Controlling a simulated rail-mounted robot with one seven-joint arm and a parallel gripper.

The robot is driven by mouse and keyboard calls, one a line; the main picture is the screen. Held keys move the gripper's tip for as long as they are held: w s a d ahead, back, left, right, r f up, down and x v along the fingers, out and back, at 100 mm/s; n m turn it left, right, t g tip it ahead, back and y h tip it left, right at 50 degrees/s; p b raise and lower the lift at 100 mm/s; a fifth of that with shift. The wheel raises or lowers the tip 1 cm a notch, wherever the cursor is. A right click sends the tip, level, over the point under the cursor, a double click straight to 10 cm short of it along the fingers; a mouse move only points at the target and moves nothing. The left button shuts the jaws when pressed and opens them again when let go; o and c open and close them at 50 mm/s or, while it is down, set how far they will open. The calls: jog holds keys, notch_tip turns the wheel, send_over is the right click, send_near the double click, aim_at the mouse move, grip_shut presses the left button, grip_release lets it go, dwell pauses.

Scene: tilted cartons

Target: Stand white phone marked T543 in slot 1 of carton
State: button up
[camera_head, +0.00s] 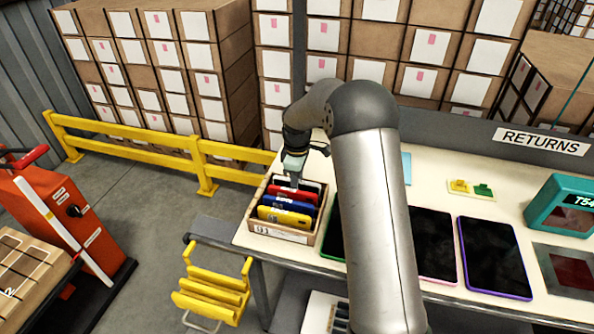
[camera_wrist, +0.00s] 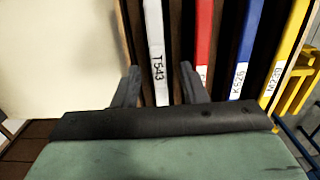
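The white phone marked T543 (camera_wrist: 153,45) stands on edge in the carton (camera_head: 263,230), in the end slot at the left of the wrist view, farthest from the yellow phone. My gripper (camera_wrist: 160,80) is open, with one finger on each side of the white phone and a visible gap to both. In the head view my gripper (camera_head: 293,172) is over the far end of the carton. The white phone's lower part is hidden, and I cannot read slot numbers.
A red phone (camera_wrist: 203,35), a blue phone (camera_wrist: 245,50) and a yellow phone (camera_wrist: 287,50) fill the neighbouring slots. Tablets, including a purple-edged one (camera_head: 494,258), lie on the table right of my arm. A teal device (camera_head: 562,205) stands at the right.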

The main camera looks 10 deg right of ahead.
notch_tip(320, 180, up, 17)
jog(key=b, duration=0.1)
jog(key=shift+r, duration=0.2)
notch_tip(320, 180, up, 7)
jog(key=p, duration=0.6)
dwell(0.4)
